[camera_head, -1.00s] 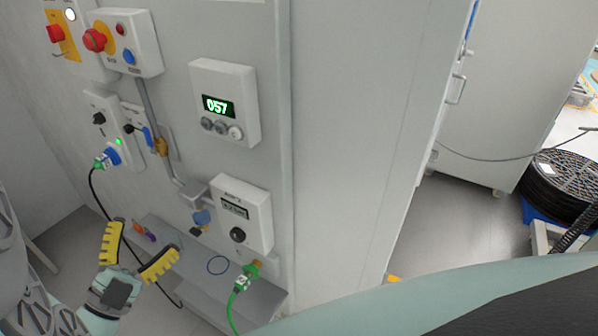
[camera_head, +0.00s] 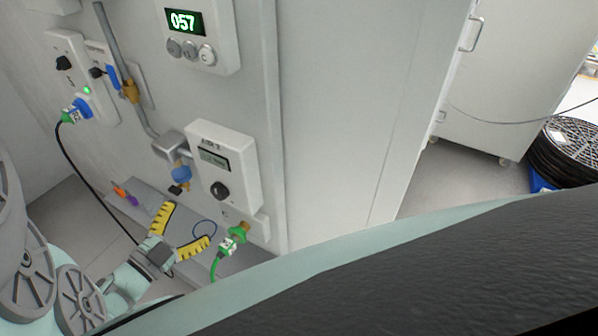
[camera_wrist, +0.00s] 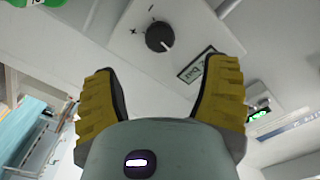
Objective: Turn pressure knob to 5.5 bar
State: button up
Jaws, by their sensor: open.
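The pressure knob (camera_head: 220,190) is a black round dial low on a white box (camera_head: 243,162) on the grey panel. A small grey display (camera_head: 213,158) sits above it; its reading is too small to make out. In the wrist view the knob (camera_wrist: 160,37) shows a white pointer mark, with plus and minus signs beside it. My gripper (camera_head: 190,222) has yellow ridged fingers and is open and empty. It is below and in front of the box, apart from the knob. In the wrist view the knob lies beyond the gap between the fingertips (camera_wrist: 160,78).
A green connector with hose (camera_head: 234,240) sticks out just below the box. A blue valve handle (camera_head: 181,174) is at its left. A shelf (camera_head: 135,208) lies beneath, with small coloured items. A unit reading 057 (camera_head: 200,35) is above. A black cable (camera_head: 85,185) hangs at left.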

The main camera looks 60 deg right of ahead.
aim_at(217, 196)
jog(key=d, duration=0.6)
jog(key=d+p, duration=0.1)
jog(key=d, duration=0.2)
jog(key=shift+w+d, duration=0.25)
jog(key=shift+w, duration=0.05)
jog(key=shift+o, duration=0.3)
jog(key=c, duration=1.3)
jog(key=shift+f+b, duration=0.15)
jog(key=shift+b, duration=0.15)
